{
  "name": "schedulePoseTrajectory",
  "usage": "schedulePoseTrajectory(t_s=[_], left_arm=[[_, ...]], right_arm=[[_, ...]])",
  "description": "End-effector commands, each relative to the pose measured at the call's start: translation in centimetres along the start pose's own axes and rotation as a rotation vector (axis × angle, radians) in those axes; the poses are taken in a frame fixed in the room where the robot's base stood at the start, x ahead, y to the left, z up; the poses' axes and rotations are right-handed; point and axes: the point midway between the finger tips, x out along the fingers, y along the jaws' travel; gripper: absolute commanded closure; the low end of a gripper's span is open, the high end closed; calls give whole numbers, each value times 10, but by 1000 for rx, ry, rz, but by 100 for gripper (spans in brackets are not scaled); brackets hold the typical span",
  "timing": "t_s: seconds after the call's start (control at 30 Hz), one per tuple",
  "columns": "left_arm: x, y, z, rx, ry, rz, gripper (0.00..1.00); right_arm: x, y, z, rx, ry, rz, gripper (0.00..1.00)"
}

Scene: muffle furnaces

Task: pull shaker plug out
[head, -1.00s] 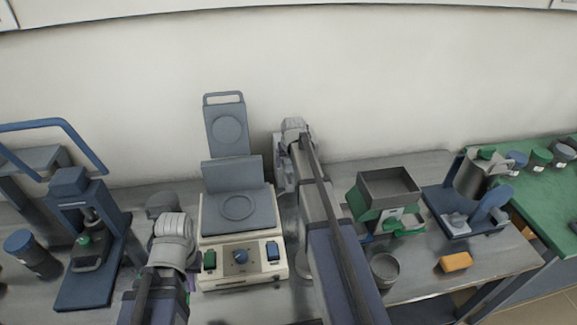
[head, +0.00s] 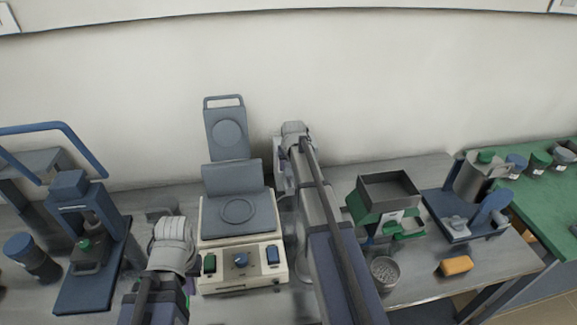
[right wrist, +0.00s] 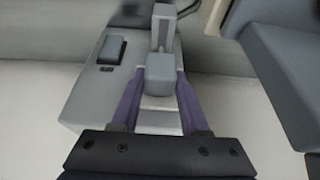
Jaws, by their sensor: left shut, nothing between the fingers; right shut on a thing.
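In the right wrist view my right gripper's two purple fingers (right wrist: 160,95) are shut on a grey block-shaped plug (right wrist: 160,72). The plug is at a pale grey housing (right wrist: 85,85) with a dark switch (right wrist: 108,48); I cannot tell whether its prongs are still in. In the head view my right gripper (head: 284,178) is at the back, beside a cream machine (head: 283,262) with a grey-blue top and a blue knob. The plug is hidden there. My left gripper (head: 170,238) is shut and empty, left of this machine, its fingertips mostly hidden by the wrist.
A blue press (head: 70,190) stands left, with a dark jar (head: 30,255) beside it. Right of my right arm are a green-framed grey hopper (head: 388,188), a metal cup (head: 385,274), an orange block (head: 456,265) and a blue stand (head: 440,205). The wall is close behind.

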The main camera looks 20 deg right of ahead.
Motion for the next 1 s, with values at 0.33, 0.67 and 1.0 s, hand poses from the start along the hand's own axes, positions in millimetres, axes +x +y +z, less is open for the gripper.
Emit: schedulePoseTrajectory(t_s=[0.33, 0.67, 1.0], left_arm=[[0, 0, 0, 0, 0, 0, 100], [0, 0, 0, 0, 0, 0, 100], [0, 0, 0, 0, 0, 0, 100]], right_arm=[[0, 0, 0, 0, 0, 0, 100], [0, 0, 0, 0, 0, 0, 100], [-11, 0, 28, 0, 0, 0, 100]])
